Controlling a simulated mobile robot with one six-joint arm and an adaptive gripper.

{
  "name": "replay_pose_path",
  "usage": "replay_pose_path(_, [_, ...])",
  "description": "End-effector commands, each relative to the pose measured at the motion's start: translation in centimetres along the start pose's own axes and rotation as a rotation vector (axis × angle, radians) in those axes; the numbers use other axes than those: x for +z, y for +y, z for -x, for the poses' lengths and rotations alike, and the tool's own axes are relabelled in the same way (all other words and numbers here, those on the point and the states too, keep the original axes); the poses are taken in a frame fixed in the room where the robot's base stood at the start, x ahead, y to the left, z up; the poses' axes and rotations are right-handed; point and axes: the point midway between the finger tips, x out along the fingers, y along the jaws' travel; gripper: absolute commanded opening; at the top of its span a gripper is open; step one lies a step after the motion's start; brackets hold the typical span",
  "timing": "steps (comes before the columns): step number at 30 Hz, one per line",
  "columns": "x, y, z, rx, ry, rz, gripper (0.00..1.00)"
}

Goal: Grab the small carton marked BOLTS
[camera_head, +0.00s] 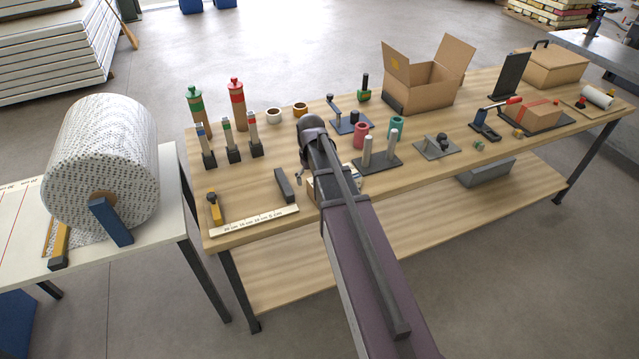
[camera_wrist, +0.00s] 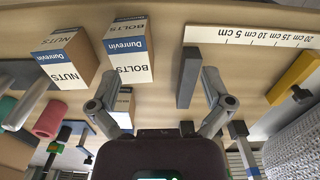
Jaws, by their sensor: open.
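The carton marked BOLTS (camera_wrist: 128,50) is a small brown box with a white and blue "Dunrevin" label. It stands on the bench and looks upside down in the wrist view. My gripper (camera_wrist: 160,76) is open and empty, its two fingers spread. The left finger in the picture overlaps the carton's lower left corner; I cannot tell whether it touches. The right finger is well apart from the carton.
A similar carton marked NUTS (camera_wrist: 67,60) stands close beside BOLTS. A third carton (camera_wrist: 124,103) shows partly behind the left finger. A dark bar (camera_wrist: 189,77) lies between BOLTS and the right finger. A ruler strip (camera_head: 255,220) lies along the bench (camera_head: 240,190) front edge.

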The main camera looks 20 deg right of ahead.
Motion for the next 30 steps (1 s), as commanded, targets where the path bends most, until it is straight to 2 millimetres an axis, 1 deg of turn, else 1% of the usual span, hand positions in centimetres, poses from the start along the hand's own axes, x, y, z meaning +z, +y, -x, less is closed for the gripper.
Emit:
replay_pose_path(1, [-2.1,1.5,1.5,0.0,0.0,0.006,1.0])
replay_pose_path(3, [-3.5,2.8,2.2,0.0,0.0,0.019,1.0])
replay_pose_path(7, [-4.9,4.4,2.8,0.0,0.0,0.033,1.0])
replay_pose_path(11, [-5.2,4.9,2.9,0.0,0.0,0.039,1.0])
replay_pose_path(22, [-5.1,4.9,2.7,0.0,0.0,0.039,1.0])
replay_pose_path(26, [-5.1,4.9,2.1,0.0,0.0,0.039,1.0])
replay_pose_path(30, [-5.1,4.9,1.2,0.0,0.0,0.039,1.0])
